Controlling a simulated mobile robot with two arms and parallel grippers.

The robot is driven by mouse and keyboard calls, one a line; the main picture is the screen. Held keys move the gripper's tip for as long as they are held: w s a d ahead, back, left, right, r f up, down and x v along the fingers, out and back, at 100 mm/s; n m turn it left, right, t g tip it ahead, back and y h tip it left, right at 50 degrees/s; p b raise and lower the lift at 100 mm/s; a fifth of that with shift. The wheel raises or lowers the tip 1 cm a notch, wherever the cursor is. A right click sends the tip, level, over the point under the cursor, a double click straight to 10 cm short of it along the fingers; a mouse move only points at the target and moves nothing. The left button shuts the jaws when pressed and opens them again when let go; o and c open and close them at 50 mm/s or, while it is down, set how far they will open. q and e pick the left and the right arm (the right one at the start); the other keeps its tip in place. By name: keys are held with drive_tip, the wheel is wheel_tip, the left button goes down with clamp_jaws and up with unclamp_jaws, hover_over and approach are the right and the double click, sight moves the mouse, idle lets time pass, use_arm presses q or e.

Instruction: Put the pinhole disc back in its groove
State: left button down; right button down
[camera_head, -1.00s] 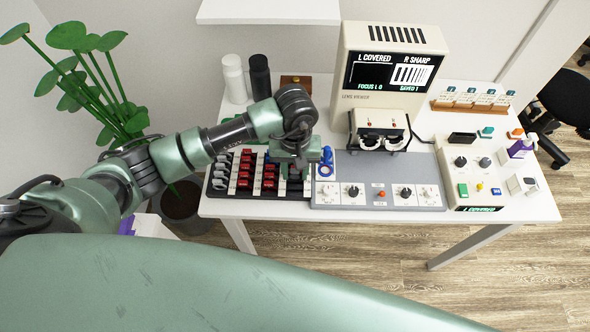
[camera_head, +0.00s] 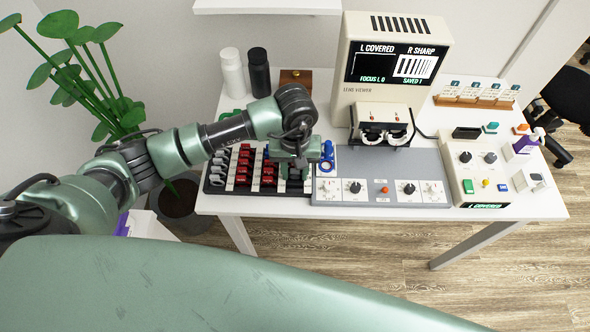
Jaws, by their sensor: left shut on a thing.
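My left gripper (camera_head: 297,170) points down over the right end of the black lens rack (camera_head: 215,188). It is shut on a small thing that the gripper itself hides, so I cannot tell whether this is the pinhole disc. The rack holds rows of discs with red tabs (camera_head: 243,163) and grey tabs (camera_head: 216,170). The grooves under the gripper are hidden. No pinhole disc can be made out elsewhere. The lens viewer (camera_head: 388,75) stands behind; its screen reads "L COVERED" and "R SHARP". My right gripper is not in view.
Blue pieces (camera_head: 327,154) stand close right of the gripper. A grey panel with knobs (camera_head: 380,192) adjoins the rack. The eyepiece unit (camera_head: 381,126) stands behind it, and a control box (camera_head: 480,170) farther right. White (camera_head: 232,75) and black (camera_head: 259,72) bottles stand behind the rack.

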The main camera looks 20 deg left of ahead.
use_arm(q)
drive_tip(key=c, duration=0.9)
unclamp_jaws()
wheel_tip(320, 180, up, 7)
drive_tip(key=shift+w+f+b, duration=0.1)
drive_tip(key=shift+f+b, duration=0.1)
drive_tip(key=shift+b, duration=0.7)
drive_tip(key=shift+r, duration=0.65)
